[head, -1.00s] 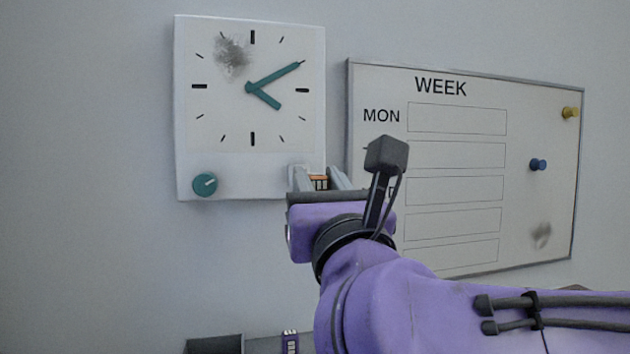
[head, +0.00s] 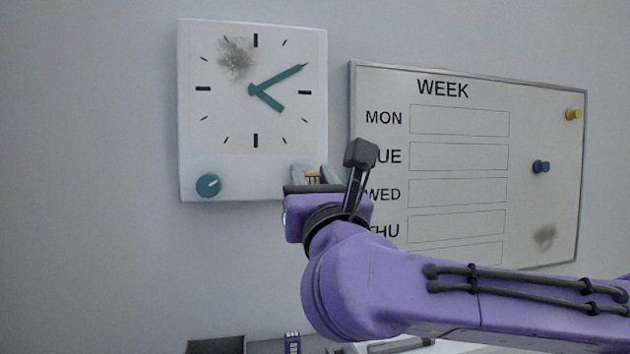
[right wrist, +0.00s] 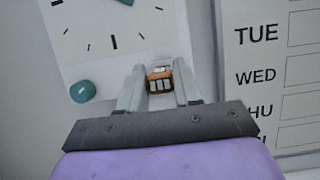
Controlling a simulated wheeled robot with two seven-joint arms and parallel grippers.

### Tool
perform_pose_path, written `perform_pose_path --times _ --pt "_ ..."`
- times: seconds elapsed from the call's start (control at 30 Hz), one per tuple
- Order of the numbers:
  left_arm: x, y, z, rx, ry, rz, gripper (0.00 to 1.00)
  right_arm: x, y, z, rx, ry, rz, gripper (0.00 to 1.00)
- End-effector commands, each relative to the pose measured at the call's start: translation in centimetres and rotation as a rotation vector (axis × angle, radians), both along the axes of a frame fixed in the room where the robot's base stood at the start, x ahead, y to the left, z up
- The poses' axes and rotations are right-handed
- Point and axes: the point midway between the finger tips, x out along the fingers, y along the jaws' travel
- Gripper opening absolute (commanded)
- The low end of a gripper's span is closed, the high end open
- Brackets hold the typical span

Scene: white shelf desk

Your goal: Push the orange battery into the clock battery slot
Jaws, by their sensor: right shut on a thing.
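The white square clock (head: 230,150) hangs on the wall at upper left, with teal hands and a teal knob (head: 208,185) at its lower left. My right gripper (head: 316,174) is at the clock's lower right corner, shut on the orange battery (head: 313,176). In the right wrist view the battery (right wrist: 159,80) sits between the two grey fingers (right wrist: 160,88), its near end showing pale cells in an orange frame. The battery slot is hidden behind the battery and fingers, so I cannot tell how far in the battery is. My left gripper is out of view.
A whiteboard (head: 560,215) marked WEEK hangs right of the clock, with a yellow pin (head: 573,114) and a blue pin (head: 541,167). The wall at left is clear.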

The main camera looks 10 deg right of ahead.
Motion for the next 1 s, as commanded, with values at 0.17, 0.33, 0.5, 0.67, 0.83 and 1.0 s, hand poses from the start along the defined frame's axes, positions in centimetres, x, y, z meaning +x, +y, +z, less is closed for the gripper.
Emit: perform_pose_path --times 0.17,0.33,0.5,0.67,0.83,1.0 --pt "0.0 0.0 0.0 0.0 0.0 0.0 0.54 0.05 0.01 -0.01 0.0 0.0 0.0 0.04" --pt "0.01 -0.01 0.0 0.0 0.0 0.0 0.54 0.04 0.0 -0.02 0.0 0.0 0.0 0.04" --pt "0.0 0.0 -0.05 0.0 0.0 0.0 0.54 0.04 0.0 -0.04 0.0 0.0 0.0 0.04" --pt "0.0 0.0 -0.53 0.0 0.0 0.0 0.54 0.03 0.02 -0.16 0.001 0.0 0.0 0.04" --pt "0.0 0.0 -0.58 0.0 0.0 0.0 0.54 0.04 0.02 -0.01 0.001 0.001 0.0 0.04" --pt "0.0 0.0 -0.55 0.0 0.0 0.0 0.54 0.03 0.02 0.0 0.001 0.001 0.0 0.04"
